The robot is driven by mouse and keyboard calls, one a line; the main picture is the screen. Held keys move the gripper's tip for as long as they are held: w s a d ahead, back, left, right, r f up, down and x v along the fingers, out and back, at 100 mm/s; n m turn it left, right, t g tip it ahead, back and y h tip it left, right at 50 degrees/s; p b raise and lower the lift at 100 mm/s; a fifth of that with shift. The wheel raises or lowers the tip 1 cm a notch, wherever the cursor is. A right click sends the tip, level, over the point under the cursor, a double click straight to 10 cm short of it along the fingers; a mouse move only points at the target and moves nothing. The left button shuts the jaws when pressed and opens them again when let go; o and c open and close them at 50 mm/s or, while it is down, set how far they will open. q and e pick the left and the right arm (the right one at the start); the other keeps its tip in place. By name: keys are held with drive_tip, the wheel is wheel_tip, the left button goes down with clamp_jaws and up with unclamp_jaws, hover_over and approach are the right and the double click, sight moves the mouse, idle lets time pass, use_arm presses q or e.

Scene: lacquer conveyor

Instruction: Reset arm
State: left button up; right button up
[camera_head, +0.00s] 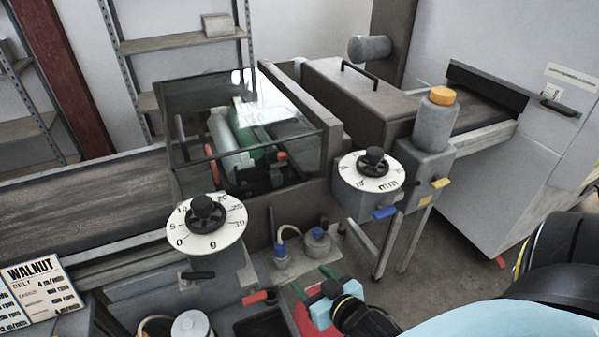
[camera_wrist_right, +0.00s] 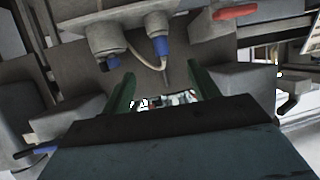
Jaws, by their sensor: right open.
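My right gripper (camera_head: 315,283) is at the lower middle of the head view, in front of the machine and below its dials. It has green fingers and a light blue body. In the right wrist view the two green fingers (camera_wrist_right: 160,92) stand wide apart with nothing between them. The gripper points toward the machine's lower front. My right arm comes in from the lower right of the head view. My left gripper is not in view.
A lever with a red handle (camera_head: 255,297) and a dark tray (camera_head: 262,327) are left of my right gripper. A WALNUT card (camera_head: 40,290) stands at lower left. Open floor (camera_head: 450,270) lies right.

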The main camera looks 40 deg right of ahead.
drive_tip(key=s+a+f+n+g+b, duration=0.1)
drive_tip(key=s+f+g, duration=0.15)
drive_tip(key=f, duration=0.55)
drive_tip(key=s+a+f+g+y, duration=0.15)
drive_tip(key=s+f, duration=0.25)
drive_tip(key=f, duration=0.5)
drive_tip(key=s+a+f+n+g+b, duration=0.1)
drive_tip(key=s+f+g, duration=0.15)
drive_tip(key=f, duration=0.55)
drive_tip(key=s+f+g, duration=0.3)
drive_tip(key=s+f, duration=0.7)
drive_tip(key=s, duration=0.1)
drive_tip(key=shift+s+a+f+n+b, duration=0.15)
drive_tip(key=shift+a+n+b, duration=0.15)
drive_tip(key=shift+a+b, duration=0.1)
drive_tip(key=s+f+g, duration=0.1)
drive_tip(key=s, duration=0.2)
drive_tip(key=s+d+f+g, duration=0.1)
drive_tip(key=s+f, duration=0.1)
drive_tip(key=s, duration=0.1)
drive_tip(key=s+f+g, duration=0.1)
drive_tip(key=s, duration=0.2)
drive_tip(key=shift+s+d+f+n+b, duration=0.15)
drive_tip(key=shift+n+b, duration=0.15)
drive_tip(key=shift+n, duration=0.1)
